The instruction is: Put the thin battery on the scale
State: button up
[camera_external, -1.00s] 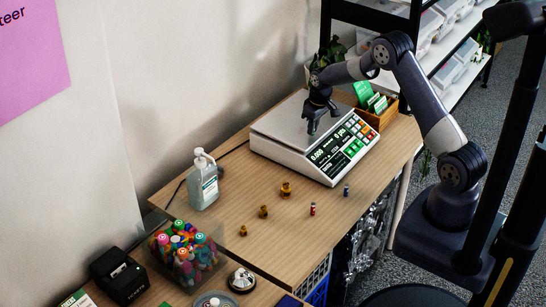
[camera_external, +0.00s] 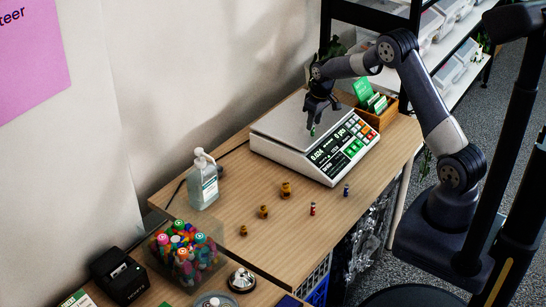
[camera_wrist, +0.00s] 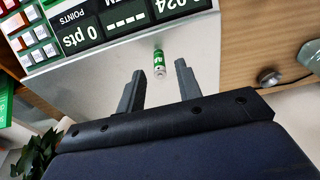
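A thin green-and-white battery (camera_wrist: 160,64) is on the pale plate of the scale (camera_external: 279,122), near the plate's front edge. It looks upright, and it shows as a small green spot in the external view (camera_external: 312,131). My gripper (camera_wrist: 160,75) is open. Its two fingers are on either side of the battery, with visible gaps between them and it. In the external view my gripper (camera_external: 314,118) points down over the plate. The scale's display (camera_external: 328,151) reads about 0.024.
A red battery (camera_external: 313,209) and a blue battery (camera_external: 346,190) stand on the wooden table (camera_external: 240,264) before the scale, near brass weights (camera_external: 286,189). A sanitizer bottle (camera_external: 203,185) stands left. A wooden box (camera_external: 379,120) is right of the scale.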

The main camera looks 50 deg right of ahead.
notch_tip(320, 180, up, 9)
jog(key=s+b, duration=0.1)
jog(key=shift+s, duration=0.15)
